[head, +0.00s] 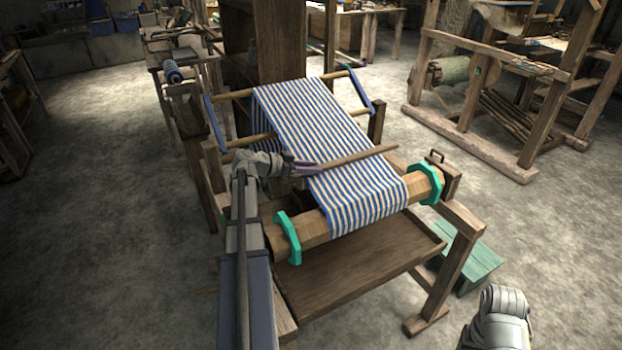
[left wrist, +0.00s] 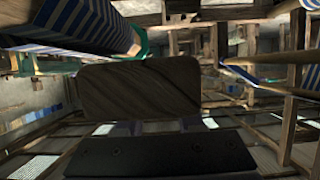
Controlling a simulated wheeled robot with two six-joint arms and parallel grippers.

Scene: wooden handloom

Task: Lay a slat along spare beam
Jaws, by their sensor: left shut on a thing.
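My left gripper (head: 304,168) is shut on a brown wooden slat (head: 357,157). It holds the slat near its left end, and the slat points right across the blue-and-white striped cloth (head: 345,175). I cannot tell whether the slat touches the cloth. In the left wrist view the slat's wooden face (left wrist: 140,88) fills the middle, close to the camera. A wooden beam (head: 312,228) with teal end rings lies at the front of the loom, partly wrapped by the cloth. I cannot tell which beam is the spare one. My right gripper is out of view.
A wooden tray-like board (head: 350,272) is below the front beam. A green box (head: 466,262) stands on the floor at right. Another wooden frame (head: 500,95) carries a greenish roll (head: 447,70). The floor between it and the loom is mostly clear.

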